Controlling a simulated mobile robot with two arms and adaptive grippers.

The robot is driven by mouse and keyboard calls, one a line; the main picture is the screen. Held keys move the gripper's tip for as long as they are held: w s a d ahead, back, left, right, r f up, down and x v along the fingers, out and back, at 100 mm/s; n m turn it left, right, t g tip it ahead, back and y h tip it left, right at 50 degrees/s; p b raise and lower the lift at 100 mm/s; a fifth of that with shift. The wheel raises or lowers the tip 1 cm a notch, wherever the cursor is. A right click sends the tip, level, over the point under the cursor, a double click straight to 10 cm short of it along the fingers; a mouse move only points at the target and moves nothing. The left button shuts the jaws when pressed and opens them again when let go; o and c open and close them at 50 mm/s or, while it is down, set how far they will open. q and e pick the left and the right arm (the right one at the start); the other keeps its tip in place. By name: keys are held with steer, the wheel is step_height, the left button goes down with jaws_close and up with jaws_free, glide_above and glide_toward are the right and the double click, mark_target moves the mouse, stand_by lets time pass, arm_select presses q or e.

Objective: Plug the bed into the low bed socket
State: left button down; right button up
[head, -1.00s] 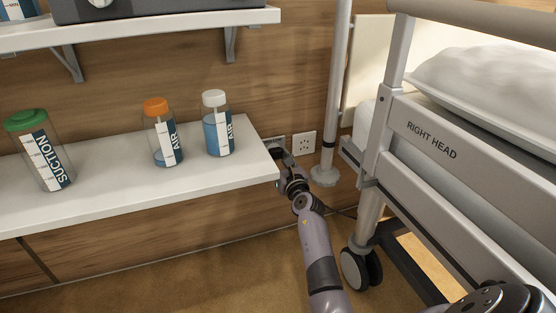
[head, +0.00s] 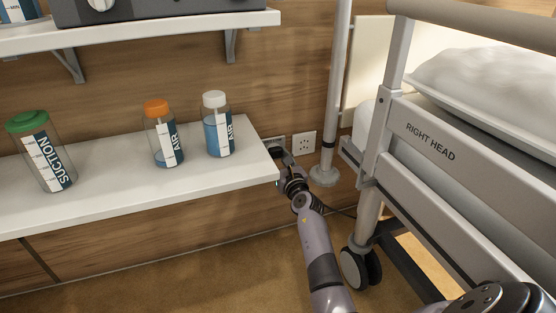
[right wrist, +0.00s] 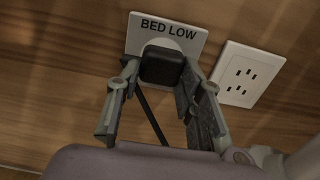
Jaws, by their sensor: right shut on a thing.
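The low bed socket (right wrist: 190,35) is a white wall plate marked BED LOW in the right wrist view. In the head view its plate (head: 273,142) shows only in part behind my gripper. A black plug (right wrist: 162,66) sits against the round face of the socket, between my fingers. Whether its pins are fully in is hidden. My right gripper (right wrist: 155,90) is shut on the plug; it also shows in the head view (head: 284,158). A dark cable (right wrist: 150,115) hangs from the plug. The bed (head: 432,142) stands at the right. My left gripper is not in view.
A second white outlet (head: 304,143) is right of the socket, with a grey pole (head: 326,165) beside it. The white shelf (head: 110,204) with several bottles ends close left of my gripper. A bed wheel (head: 359,268) stands right of my forearm.

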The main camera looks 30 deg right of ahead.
steer(key=shift+w, duration=0.3)
steer(key=o, duration=1.2)
steer(key=shift+c, duration=0.2)
steer(key=v, duration=1.2)
steer(key=shift+d, duration=0.1)
